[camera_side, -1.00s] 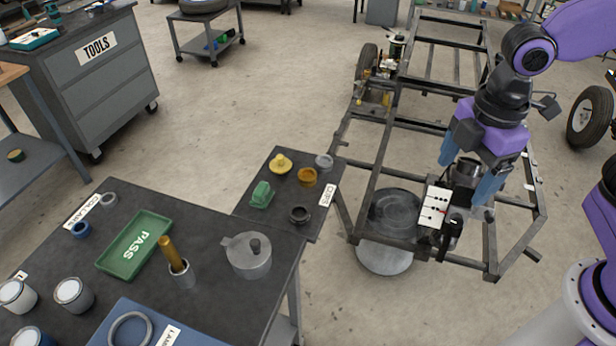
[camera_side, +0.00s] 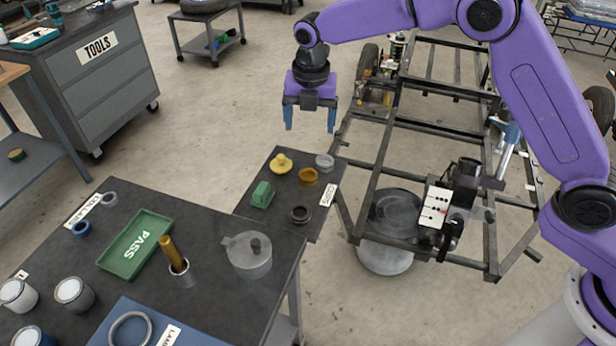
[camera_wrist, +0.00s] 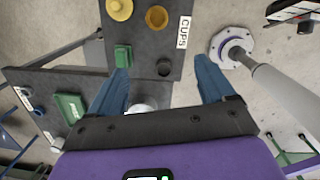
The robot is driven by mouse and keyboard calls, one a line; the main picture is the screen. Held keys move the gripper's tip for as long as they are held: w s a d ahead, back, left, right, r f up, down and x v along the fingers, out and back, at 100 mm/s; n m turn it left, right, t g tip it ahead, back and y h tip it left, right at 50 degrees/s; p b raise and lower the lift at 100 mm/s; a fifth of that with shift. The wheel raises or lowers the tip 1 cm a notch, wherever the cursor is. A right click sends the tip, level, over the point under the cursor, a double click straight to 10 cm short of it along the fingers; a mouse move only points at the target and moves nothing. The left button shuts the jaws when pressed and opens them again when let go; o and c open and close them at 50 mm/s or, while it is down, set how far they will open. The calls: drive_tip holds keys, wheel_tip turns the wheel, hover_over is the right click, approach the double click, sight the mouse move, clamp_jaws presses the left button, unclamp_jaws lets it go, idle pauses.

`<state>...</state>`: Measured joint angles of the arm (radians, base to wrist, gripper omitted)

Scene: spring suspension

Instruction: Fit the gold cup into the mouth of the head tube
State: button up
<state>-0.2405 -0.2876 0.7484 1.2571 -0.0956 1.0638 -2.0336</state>
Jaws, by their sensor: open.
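The gold cup (camera_side: 308,176) lies on the dark cups table, next to a yellow cup (camera_side: 281,163), and shows at the top of the wrist view (camera_wrist: 157,17). My gripper (camera_side: 310,120) is open and empty, high above the back of that table. In the wrist view its fingers (camera_wrist: 160,70) frame the black cup's area from above, touching nothing. A dark upright cylinder (camera_side: 467,172) and a pale rod with a blue top (camera_side: 508,140) stand on the metal frame. I cannot tell which part is the head tube; no mouth is clear.
A grey cup (camera_side: 325,161), black cup (camera_side: 300,214) and green block (camera_side: 262,194) share the small table. The frame (camera_side: 375,165) stands right.

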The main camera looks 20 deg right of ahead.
drive_tip(key=w+f+n, duration=0.1)
drive_tip(key=w, duration=0.1)
hover_over(308, 174)
drive_tip(key=shift+n, duration=0.4)
drive_tip(key=f, duration=1.2)
drive_tip(key=shift+s+a+f, duration=0.1)
drive_tip(key=shift+a+f, duration=0.2)
drive_tip(key=shift+f, duration=0.05)
drive_tip(key=shift+d+f, duration=0.15)
drive_tip(key=shift+f, duration=1.2)
drive_tip(key=shift+d+f, duration=0.15)
drive_tip(key=shift+f, duration=1.2)
drive_tip(key=c, duration=1.3)
drive_tip(key=shift+c, duration=0.2)
drive_tip(key=shift+r, duration=0.15)
